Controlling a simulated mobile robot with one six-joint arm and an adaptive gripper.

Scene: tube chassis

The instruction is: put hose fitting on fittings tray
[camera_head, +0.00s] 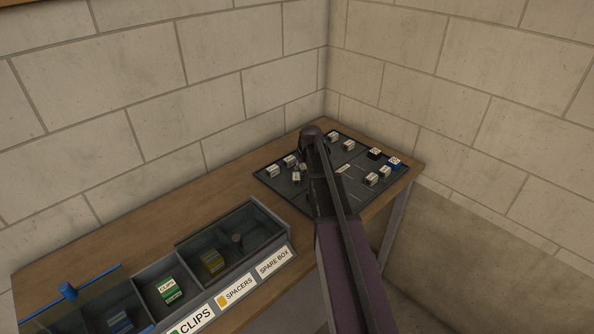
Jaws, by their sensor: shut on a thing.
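The fittings tray (358,194) is a flat dark tray with dividing lines, at the far right end of the wooden bench. Several small pale labelled pieces stand on it. My gripper (303,167) is over the left middle part of the tray, partly covered by my own dark arm. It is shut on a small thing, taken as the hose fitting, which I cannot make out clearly. Whether that thing touches the tray is hidden.
A dark open bin (238,228) with clips, spacers and spare box labels stands along the bench's front. A block wall (110,90) closes the back corner. The bench (130,222) behind the bin is clear.

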